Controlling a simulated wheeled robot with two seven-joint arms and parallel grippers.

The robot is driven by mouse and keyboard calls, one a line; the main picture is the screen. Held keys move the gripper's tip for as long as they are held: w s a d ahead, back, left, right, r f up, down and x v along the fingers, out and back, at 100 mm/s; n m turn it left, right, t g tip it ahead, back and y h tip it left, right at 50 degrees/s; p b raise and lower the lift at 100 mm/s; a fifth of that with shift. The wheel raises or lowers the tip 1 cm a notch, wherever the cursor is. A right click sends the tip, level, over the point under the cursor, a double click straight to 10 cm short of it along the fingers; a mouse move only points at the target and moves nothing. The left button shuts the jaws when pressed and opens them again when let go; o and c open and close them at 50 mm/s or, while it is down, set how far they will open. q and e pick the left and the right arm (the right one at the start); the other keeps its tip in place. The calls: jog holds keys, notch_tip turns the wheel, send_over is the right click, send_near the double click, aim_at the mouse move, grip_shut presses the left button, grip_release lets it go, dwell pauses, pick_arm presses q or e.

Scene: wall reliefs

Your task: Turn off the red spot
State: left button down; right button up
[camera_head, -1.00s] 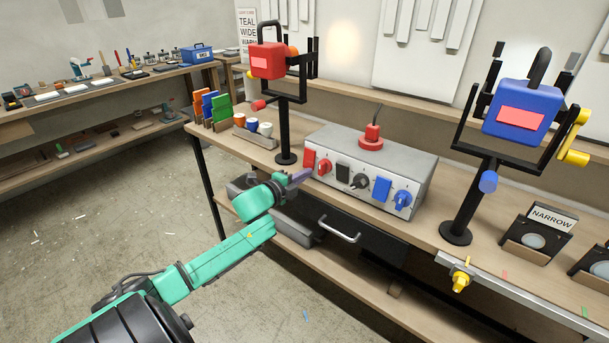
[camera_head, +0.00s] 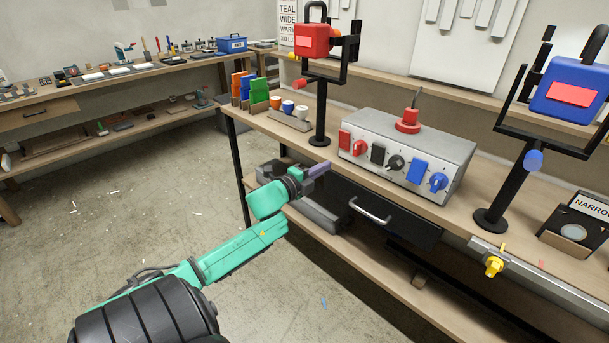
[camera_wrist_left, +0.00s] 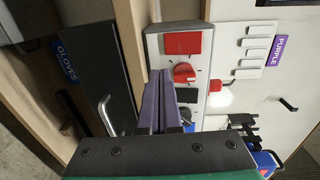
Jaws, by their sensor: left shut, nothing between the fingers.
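The red spot (camera_head: 311,40) is a red lamp on a black stand at the bench's back left. A grey control box (camera_head: 440,145) on the bench carries a red switch plate (camera_head: 344,140) and red knob (camera_head: 360,148), then black and blue pairs. A red button-like piece (camera_head: 408,122) sits on top. The plate (camera_wrist_left: 181,43) and knob (camera_wrist_left: 184,73) show close in the wrist view. My left gripper (camera_head: 325,166), with purple fingers, is shut and empty, in front of the bench and a little left of the red knob, apart from it. My right gripper is out of view.
A blue spot (camera_head: 570,88) stands right of the box. A black drawer (camera_head: 385,220) with a metal handle hangs below the bench near my arm. Cups (camera_head: 288,108) and coloured cards (camera_head: 250,90) stand at the left end.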

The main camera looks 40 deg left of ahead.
pick_arm(q)
jog(key=s, duration=0.1)
jog(key=s+f, duration=0.1)
jog(key=s, duration=0.1)
jog(key=s+f, duration=0.1)
jog(key=s, duration=0.1)
jog(key=shift+s, duration=0.1)
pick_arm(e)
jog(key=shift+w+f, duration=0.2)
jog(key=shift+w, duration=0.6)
pick_arm(q)
jog(key=shift+s+r, duration=0.1)
